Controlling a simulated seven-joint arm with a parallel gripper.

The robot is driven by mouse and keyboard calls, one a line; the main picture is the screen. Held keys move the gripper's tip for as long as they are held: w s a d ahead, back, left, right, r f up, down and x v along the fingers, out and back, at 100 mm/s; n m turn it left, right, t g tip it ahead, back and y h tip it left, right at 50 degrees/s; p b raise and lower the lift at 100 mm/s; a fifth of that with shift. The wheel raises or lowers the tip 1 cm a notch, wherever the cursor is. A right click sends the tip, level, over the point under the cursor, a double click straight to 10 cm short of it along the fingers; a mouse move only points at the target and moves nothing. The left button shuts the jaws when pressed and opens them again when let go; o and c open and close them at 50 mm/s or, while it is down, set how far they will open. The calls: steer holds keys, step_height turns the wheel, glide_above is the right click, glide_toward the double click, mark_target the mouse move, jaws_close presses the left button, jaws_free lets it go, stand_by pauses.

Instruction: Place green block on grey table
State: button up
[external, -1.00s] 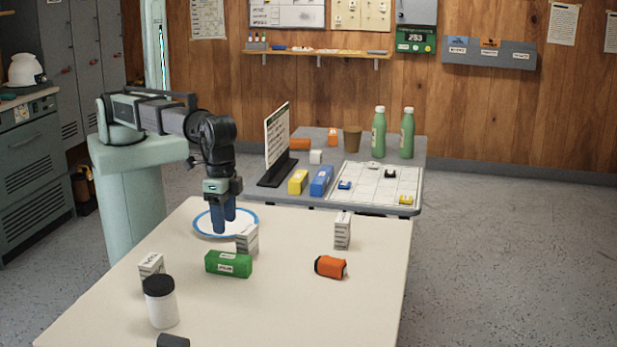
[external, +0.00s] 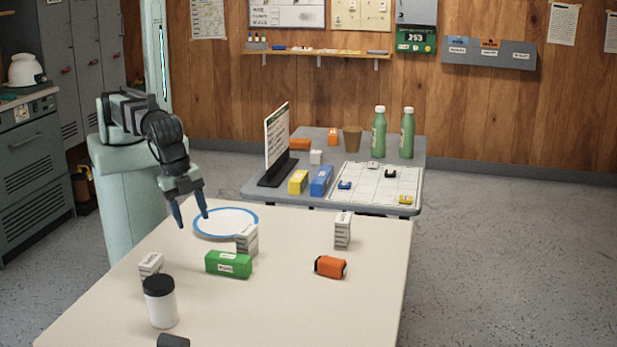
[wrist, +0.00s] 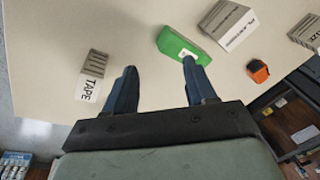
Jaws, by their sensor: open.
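The green block (external: 228,264) lies on the near cream table (external: 290,308), in front of a white-grey box. In the wrist view the green block (wrist: 181,45) is just beyond the right fingertip. The grey table (external: 330,208) stands behind the cream one. My gripper (external: 191,220) is open and empty at the left edge of the cream table, beside the white plate. In the wrist view my gripper (wrist: 160,72) shows its two blue fingers spread apart with nothing between them.
Near the green block are small boxes (external: 342,231), a white jar with a black lid (external: 161,302), an orange object (external: 330,267) and a blue-rimmed plate (external: 226,223). The grey table holds a sign, blocks (external: 321,181), a cup, bottles (external: 379,135) and a white grid sheet (external: 385,182).

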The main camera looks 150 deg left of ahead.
mark_target(227, 256)
steer(key=w+a+f+m, duration=0.1)
steer(key=f+m, duration=0.1)
steer(key=m, duration=0.7)
steer(key=w+a+f+m+t+y, duration=0.1)
steer(key=a+f+m, duration=0.1)
steer(key=m, duration=0.7)
steer(key=w+a+f+m+t, duration=0.1)
steer(key=f+m, duration=0.2)
steer(key=m, duration=0.5)
steer(key=shift+w+a+m, duration=0.25)
steer(key=shift+a+m, duration=0.1)
steer(key=shift+m, duration=0.05)
steer(key=shift+w+a+x, duration=0.1)
steer(key=shift+a+x, duration=0.05)
steer(key=shift+x, duration=1.05)
steer(key=shift+w+a+x, duration=0.15)
steer(key=shift+x, duration=1.05)
steer(key=shift+f, duration=0.25)
